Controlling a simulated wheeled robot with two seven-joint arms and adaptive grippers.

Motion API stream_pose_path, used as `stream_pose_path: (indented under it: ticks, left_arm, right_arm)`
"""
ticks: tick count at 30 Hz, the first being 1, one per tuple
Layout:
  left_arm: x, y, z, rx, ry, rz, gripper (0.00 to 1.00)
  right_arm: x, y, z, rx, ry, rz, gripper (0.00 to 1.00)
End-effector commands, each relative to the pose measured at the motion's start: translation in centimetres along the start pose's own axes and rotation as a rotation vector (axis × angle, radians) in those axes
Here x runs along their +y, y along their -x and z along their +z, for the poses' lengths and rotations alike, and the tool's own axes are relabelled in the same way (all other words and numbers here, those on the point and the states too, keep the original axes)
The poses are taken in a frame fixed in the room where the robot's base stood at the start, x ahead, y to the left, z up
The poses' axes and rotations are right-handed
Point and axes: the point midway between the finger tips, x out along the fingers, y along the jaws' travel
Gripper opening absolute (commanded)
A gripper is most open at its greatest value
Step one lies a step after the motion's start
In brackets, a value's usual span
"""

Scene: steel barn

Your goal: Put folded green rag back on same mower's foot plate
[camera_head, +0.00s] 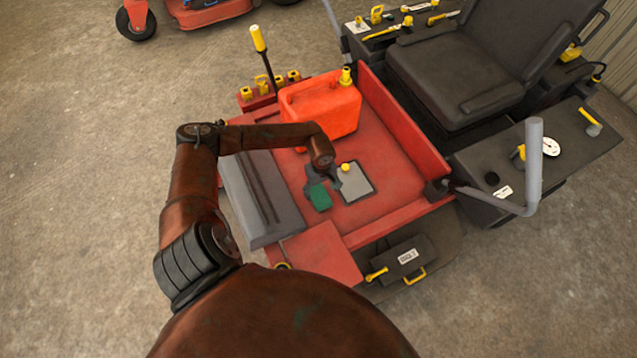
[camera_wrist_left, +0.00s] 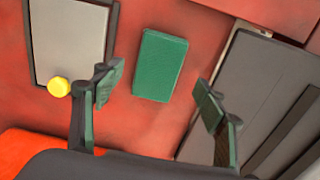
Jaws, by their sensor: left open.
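The folded green rag (camera_head: 320,197) lies flat on the mower's red foot plate (camera_head: 385,200), just left of a grey framed panel in the head view. In the left wrist view the rag (camera_wrist_left: 160,65) shows whole, on the red plate (camera_wrist_left: 205,25), beyond and between the fingertips. My left gripper (camera_head: 322,180) is over the foot plate by the rag. Its two fingers (camera_wrist_left: 157,95) are wide apart with nothing between them, and they appear apart from the rag. My right gripper is not in either view.
A red-orange fuel can (camera_head: 322,108) stands on the plate behind my left gripper. The grey panel (camera_head: 356,186) with a yellow knob (camera_head: 345,167) lies beside the rag. A dark grey sloped plate (camera_head: 258,195) is at left. The black seat (camera_head: 455,75) and a grey lever (camera_head: 533,165) stand right.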

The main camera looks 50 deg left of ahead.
Motion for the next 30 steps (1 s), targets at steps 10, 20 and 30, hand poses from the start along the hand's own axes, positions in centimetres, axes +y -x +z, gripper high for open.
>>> stream_pose_path:
  ticks: [10, 20, 30]
  left_arm:
    - [0.0, 5.5, 0.0, 0.002, -0.001, 0.001, 0.66]
    - [0.0, 6.0, 0.1, -0.001, 0.000, -0.001, 0.66]
    - [0.0, 6.0, 0.0, 0.000, 0.000, 0.000, 0.66]
  right_arm:
    - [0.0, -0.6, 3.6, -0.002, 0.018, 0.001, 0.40]
    - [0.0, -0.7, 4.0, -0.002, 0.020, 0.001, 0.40]
    - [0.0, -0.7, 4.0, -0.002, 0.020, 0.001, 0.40]
